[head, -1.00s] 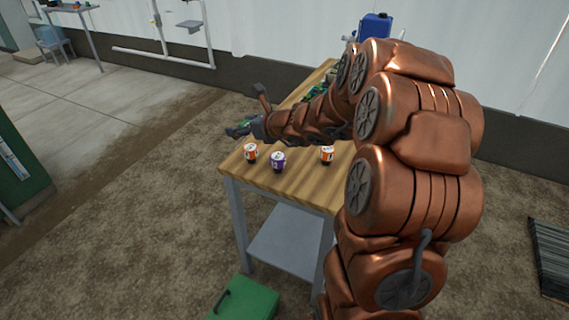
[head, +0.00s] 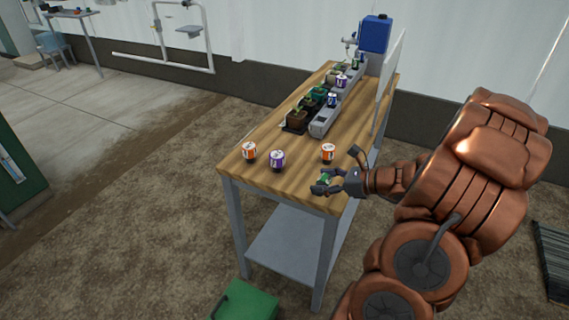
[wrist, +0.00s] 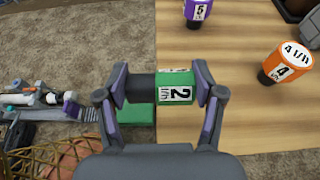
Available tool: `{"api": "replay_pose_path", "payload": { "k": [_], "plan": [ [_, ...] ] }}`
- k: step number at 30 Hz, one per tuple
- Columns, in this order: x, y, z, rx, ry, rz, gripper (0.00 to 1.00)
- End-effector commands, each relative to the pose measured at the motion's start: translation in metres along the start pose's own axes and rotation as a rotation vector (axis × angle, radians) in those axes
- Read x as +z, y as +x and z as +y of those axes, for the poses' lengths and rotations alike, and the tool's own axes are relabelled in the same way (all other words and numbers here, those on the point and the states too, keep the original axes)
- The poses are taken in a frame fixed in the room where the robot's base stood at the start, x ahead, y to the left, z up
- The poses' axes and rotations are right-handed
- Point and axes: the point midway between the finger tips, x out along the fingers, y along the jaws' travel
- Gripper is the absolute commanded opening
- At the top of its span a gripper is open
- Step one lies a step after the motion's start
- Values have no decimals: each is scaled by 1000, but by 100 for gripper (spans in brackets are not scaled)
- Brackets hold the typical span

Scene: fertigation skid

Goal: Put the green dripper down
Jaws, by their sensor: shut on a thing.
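The green dripper (wrist: 175,88), with a "2 l/h" label and a dark stem, is between the fingers of my gripper (wrist: 160,86) in the wrist view. It lies sideways, stem to the left, one finger at each end. In the head view my gripper (head: 325,186) is at the near right corner of the wooden table (head: 300,188), and a small part of the green dripper (head: 324,179) shows. The wrist view has the table edge passing behind the dripper. I cannot tell whether the dripper touches the tabletop.
Two orange drippers (head: 249,151) (head: 328,152) and a purple one (head: 277,161) stand on the table's near part.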

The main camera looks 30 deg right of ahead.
Motion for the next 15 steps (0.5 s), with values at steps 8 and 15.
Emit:
{"api": "replay_pose_path", "payload": {
  "k": [8, 15],
  "plan": [
    [2, 20, -15, 11, -3, 2, 44],
    [14, 60, -47, 9, -4, 4, 44]
  ]
}}
